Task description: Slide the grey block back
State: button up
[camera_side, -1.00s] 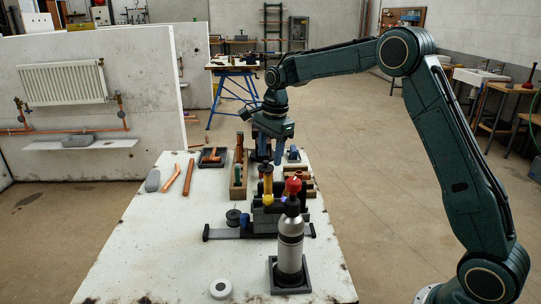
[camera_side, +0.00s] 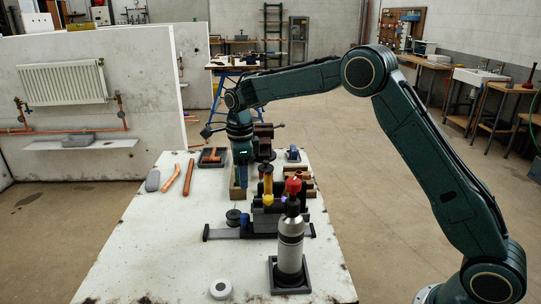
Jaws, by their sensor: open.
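My gripper (camera_side: 242,183) points down over the wooden tray (camera_side: 235,193) at the middle of the table. It is open, with its fingertips close to the tray; I cannot tell whether they touch anything. Two grey pieces could be the grey block. One is a rounded grey block (camera_side: 152,180) lying at the table's left edge, well left of my gripper. The other is a flat grey block (camera_side: 76,140) on the pale wall shelf (camera_side: 112,143) below the radiator, farther left.
Copper pipe pieces (camera_side: 189,178) lie between the rounded block and my gripper. A dark tray (camera_side: 212,158) stands behind them. A gas bottle (camera_side: 290,245), a vice (camera_side: 263,142) and several tools crowd the right side. The table's front left is mostly clear.

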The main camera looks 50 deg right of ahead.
aim_at(244, 216)
jog(key=shift+f, duration=0.15)
jog(key=shift+w+d+f, duration=0.1)
jog(key=shift+f, duration=3.3)
jog(key=shift+w+d+f, duration=0.1)
jog(key=shift+f, duration=3.3)
jog(key=shift+a, duration=0.1)
grip_shut()
